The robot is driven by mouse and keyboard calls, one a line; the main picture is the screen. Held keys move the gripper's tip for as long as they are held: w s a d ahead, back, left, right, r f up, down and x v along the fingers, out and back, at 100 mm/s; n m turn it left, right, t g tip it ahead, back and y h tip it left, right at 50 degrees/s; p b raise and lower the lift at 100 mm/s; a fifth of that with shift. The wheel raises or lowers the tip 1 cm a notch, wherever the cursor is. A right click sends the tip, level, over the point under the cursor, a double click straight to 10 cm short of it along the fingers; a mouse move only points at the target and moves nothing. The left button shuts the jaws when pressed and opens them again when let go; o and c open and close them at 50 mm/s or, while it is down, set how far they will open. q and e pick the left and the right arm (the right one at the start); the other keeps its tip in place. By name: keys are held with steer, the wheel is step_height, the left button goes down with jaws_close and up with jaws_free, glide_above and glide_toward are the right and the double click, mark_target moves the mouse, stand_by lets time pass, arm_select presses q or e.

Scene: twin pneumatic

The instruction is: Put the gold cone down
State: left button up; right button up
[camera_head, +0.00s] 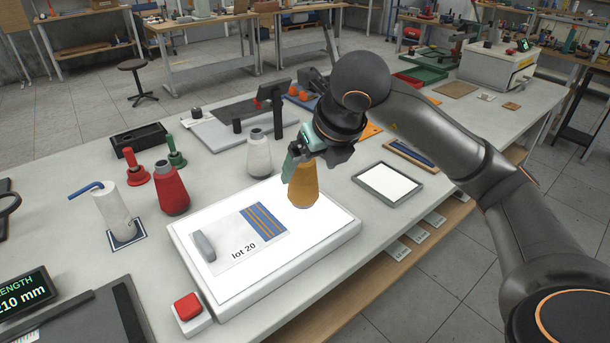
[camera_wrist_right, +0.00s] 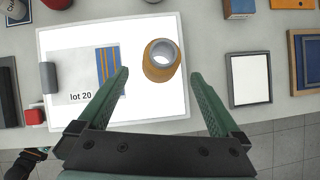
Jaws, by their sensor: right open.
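The gold cone (camera_head: 303,187) stands upright on the lit white panel (camera_head: 238,290), near its right end. In the right wrist view the cone (camera_wrist_right: 153,73) shows from above, with its pale hollow top, between and slightly beyond the fingertips. My right gripper (camera_head: 300,155) is over the top of the cone in the head view. In the right wrist view its green fingers (camera_wrist_right: 160,75) are spread wide, with gaps on both sides of the cone. My left gripper is not seen in the head view.
A sheet marked "lot 20" (camera_head: 225,245) lies left of the cone. A white cone (camera_head: 259,158) and a red cone (camera_head: 172,190) stand behind the panel. A framed white plate (camera_head: 388,183) lies to the right. A red button (camera_head: 188,307) sits at the panel's front left.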

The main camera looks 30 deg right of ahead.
steer(key=v, duration=0.5)
steer(key=shift+r, duration=0.15)
stand_by(1.7)
stand_by(1.1)
